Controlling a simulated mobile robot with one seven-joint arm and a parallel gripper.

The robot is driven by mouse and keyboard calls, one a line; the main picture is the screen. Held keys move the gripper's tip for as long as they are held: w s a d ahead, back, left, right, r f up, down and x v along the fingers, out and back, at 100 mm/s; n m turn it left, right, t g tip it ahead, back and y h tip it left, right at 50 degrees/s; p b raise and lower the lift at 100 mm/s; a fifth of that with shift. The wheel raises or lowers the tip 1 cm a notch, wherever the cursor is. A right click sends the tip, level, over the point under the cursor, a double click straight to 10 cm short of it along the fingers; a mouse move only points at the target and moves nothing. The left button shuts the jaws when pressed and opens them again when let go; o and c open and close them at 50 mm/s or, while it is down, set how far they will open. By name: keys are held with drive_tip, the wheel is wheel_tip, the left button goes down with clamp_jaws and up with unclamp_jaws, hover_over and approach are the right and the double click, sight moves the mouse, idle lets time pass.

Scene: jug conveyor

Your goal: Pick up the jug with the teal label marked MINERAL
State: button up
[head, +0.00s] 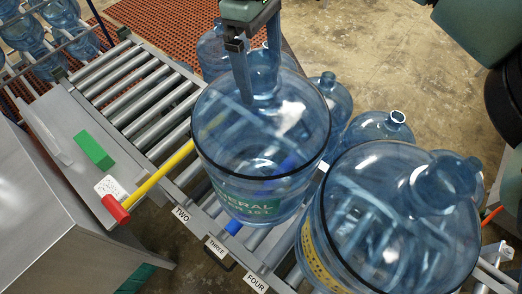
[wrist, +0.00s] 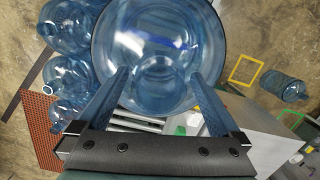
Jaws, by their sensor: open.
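The jug with the teal label (head: 228,160) stands upright on the roller conveyor near slots TWO and THREE. Its teal label (head: 262,200) shows the letters NERAL, partly cut off by the curve. My gripper (head: 259,84) is open above this jug, its fingers reaching down around the neck. In the wrist view the jug (wrist: 160,25) lies straight below, and its neck (wrist: 160,70) sits between the two spread fingers. I cannot tell whether either finger touches the neck.
A jug with a yellow label (head: 385,225) stands close on the right, near FOUR. Several more blue jugs (head: 380,130) crowd behind. Bare rollers (head: 135,85) are at upper left.

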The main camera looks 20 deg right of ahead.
drive_tip(key=shift+s+d+f+p, duration=0.15)
drive_tip(key=shift+f+p, duration=0.25)
drive_tip(key=shift+f, duration=1.3)
drive_tip(key=shift+r, duration=0.15)
clamp_jaws()
